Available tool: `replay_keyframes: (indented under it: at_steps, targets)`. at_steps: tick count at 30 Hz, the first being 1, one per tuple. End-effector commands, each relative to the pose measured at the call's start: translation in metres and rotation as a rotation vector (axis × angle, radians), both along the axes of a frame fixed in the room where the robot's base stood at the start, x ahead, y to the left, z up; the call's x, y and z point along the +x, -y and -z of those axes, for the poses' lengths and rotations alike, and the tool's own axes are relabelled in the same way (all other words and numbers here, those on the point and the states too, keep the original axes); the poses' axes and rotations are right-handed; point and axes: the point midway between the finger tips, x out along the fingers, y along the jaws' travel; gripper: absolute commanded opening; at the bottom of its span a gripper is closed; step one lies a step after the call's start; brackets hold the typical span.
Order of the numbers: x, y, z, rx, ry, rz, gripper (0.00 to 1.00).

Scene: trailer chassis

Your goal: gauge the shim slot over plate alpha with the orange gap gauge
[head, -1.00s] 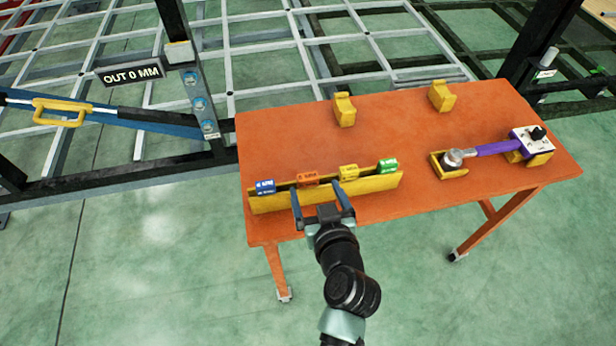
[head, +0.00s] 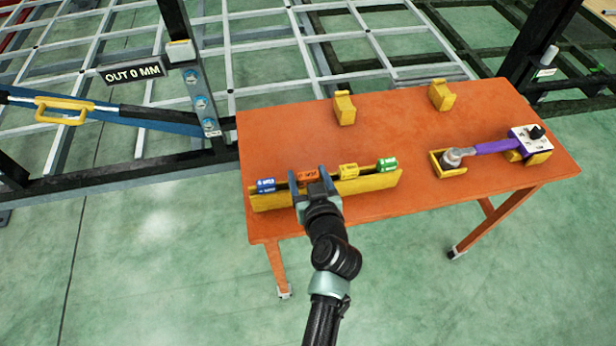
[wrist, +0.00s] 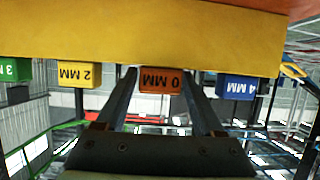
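The orange gap gauge (head: 308,176) stands in the yellow rack (head: 372,184) on the orange table, between the blue and yellow gauges. My gripper (head: 309,183) is at the rack's front with a finger on each side of the orange gauge. In the wrist view, the orange gauge (wrist: 160,80) appears upside down with its "0 MM" label, between the fingers of my gripper (wrist: 160,75). Narrow gaps show beside it, so the fingers look open and not closed on it. I cannot make out the shim slot or plate alpha.
Blue (head: 265,185), yellow (head: 348,171) and green (head: 387,165) gauges share the rack. A purple-handled tool (head: 490,148) lies at the table's right. Two yellow blocks stand at the back.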

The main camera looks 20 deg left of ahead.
Motion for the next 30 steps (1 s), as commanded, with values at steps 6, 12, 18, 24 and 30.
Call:
replay_keyframes:
  at_steps: [6,12,18,24,30]
  targets:
    - [0.0,0.0,0.0,0.0,0.0,0.0,0.28]
    - [0.0,0.0,0.0,0.0,0.0,0.0,0.01]
    - [0.0,0.0,-0.002,0.001,0.001,0.0,0.01]
    - [0.0,0.0,-0.032,-0.001,0.005,0.001,0.01]
    - [0.0,0.0,-0.072,0.0,0.006,0.0,0.01]
